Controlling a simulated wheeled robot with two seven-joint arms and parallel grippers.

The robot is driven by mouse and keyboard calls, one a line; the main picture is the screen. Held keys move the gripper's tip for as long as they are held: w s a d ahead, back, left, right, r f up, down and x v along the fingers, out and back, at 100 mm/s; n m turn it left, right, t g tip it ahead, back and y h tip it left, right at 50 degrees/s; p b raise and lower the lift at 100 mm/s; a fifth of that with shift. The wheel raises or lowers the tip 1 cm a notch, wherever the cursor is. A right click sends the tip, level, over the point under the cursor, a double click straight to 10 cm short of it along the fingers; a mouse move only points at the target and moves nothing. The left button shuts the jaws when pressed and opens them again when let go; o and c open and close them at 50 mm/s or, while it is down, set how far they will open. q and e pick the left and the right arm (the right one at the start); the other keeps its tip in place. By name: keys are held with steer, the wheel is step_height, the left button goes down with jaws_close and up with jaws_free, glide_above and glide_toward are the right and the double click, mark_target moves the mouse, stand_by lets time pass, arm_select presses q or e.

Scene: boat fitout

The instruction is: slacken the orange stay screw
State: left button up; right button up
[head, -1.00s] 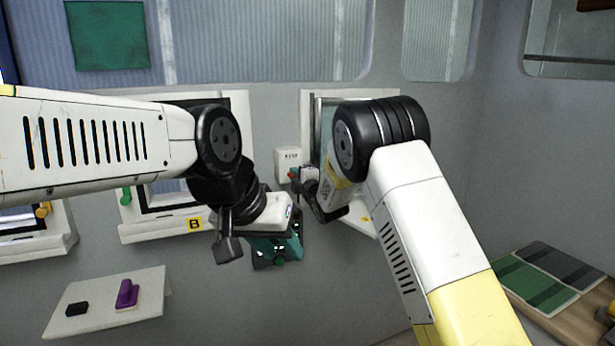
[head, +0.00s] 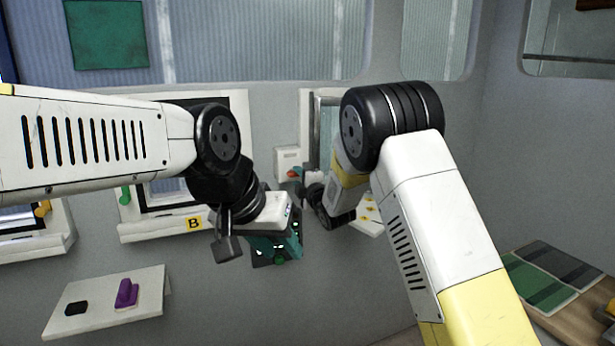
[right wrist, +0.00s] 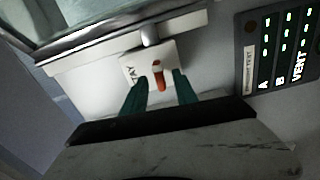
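The orange stay screw (right wrist: 158,77) stands out from a small white plate (right wrist: 132,68) with dark lettering in the right wrist view. It also shows small in the head view (head: 294,173), at the lower part of the white plate (head: 287,156). My right gripper (right wrist: 158,84) has its two teal fingers spread, one on each side of the screw in the picture, with gaps to both. Whether the fingertips reach the screw's depth is unclear. My left gripper (head: 277,245) is low in front of the dark panel; its fingertips are not clear.
The dark panel (right wrist: 250,82) with lit marks and lettering A, B, VENT is beside the plate. A window frame (right wrist: 130,38) borders it. In the head view, a small shelf (head: 98,318) holds a purple block (head: 126,293) and a black piece (head: 76,308).

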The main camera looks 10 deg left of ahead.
steer(key=v, duration=0.4)
steer(key=shift+d, duration=0.1)
steer(key=s+d+r+m+g+h, duration=0.1)
steer(key=s+d+r+m+h, duration=0.15)
steer(key=d+m, duration=0.4)
steer(key=s+d+r+m+g+h, duration=0.1)
steer(key=s+d+r+m+h, duration=0.2)
steer(key=d, duration=0.6)
steer(key=s+d+r+m+g+h, duration=0.1)
steer(key=s+d+m, duration=0.35)
steer(key=d, duration=0.25)
steer(key=s+d+f+m+g, duration=0.1)
steer(key=s+d+m+g, duration=0.1)
steer(key=s, duration=0.7)
steer(key=s+d+m+g+h, duration=0.1)
steer(key=s+d+m, duration=0.3)
steer(key=s, duration=0.6)
steer(key=s+d+f+m+g, duration=0.1)
steer(key=s+d+m+g, duration=0.1)
steer(key=s, duration=0.7)
steer(key=shift+s+d+f+m+g, duration=0.2)
steer(key=shift+d+f+m+g, duration=0.2)
steer(key=shift+d+m, duration=0.45)
steer(key=shift+r, duration=0.1)
